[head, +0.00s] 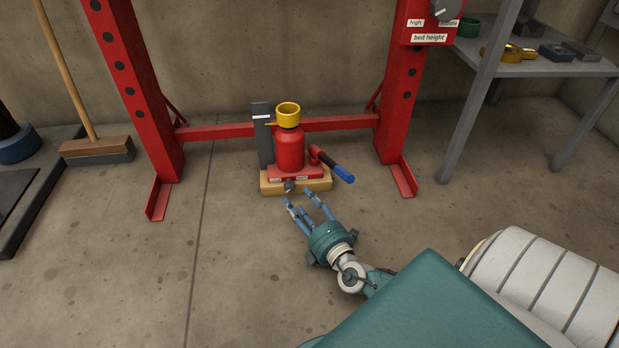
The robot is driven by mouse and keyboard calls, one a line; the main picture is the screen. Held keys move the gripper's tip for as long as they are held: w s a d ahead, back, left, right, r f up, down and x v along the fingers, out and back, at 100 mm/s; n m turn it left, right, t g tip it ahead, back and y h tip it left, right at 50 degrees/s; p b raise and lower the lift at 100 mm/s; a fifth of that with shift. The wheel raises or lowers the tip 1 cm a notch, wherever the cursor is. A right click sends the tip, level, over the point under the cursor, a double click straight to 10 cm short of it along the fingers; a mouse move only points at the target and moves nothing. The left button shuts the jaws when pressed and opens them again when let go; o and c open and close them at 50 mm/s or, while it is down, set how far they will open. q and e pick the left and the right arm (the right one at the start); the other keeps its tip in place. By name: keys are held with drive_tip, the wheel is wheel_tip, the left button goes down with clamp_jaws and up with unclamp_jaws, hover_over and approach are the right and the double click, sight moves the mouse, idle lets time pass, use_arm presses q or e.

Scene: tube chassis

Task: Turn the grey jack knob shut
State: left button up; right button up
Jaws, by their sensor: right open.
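A red bottle jack (289,150) with a yellow ring on top stands upright on a wooden block (318,185) on the floor. The small grey jack knob (289,186) sits low on the front of its red base, near two small labels. A handle with a blue grip (343,174) sticks out to the right of the jack. My right gripper (300,199) is open and empty, its blue fingers pointing at the jack's front. The fingertips are just in front of the knob and slightly below it in the picture; I cannot tell whether they touch it. My left gripper is not in view.
A red press frame (148,90) stands around the jack, with a crossbar behind it and a foot (403,180) on each side. A broom (95,150) leans at the left. A grey table (530,66) with parts stands at the right. The floor in front is clear.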

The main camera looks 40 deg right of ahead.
drive_tip(key=s, duration=0.4)
drive_tip(key=s+a, duration=0.1)
drive_tip(key=s, duration=0.1)
drive_tip(key=shift+r, duration=0.25)
drive_tip(key=shift+a, duration=0.1)
